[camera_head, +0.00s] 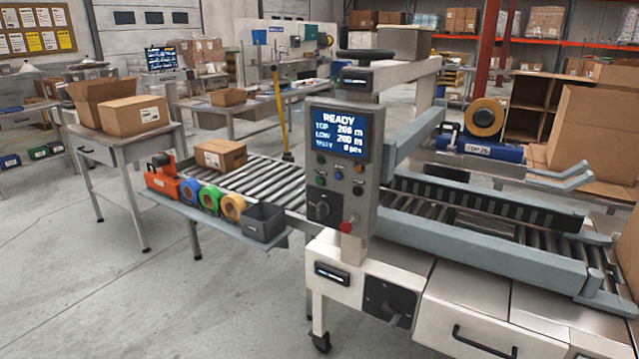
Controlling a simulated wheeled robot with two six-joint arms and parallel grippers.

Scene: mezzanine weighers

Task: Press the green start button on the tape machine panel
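The tape machine panel (372,190) is a grey upright box near the middle of the head view. Its lit blue screen (340,132) reads READY with lines of smaller figures. Small buttons sit below the screen. Lower down are a black switch (321,208) and a red knob (347,227). Nothing covers the panel face. Neither of my grippers is in view.
A side shelf (207,222) left of the panel holds tape rolls (210,198), an orange tool (162,180) and a dark bin (264,222). Behind it, a carton (220,155) rests on the roller conveyor (262,184). The floor at front left is clear.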

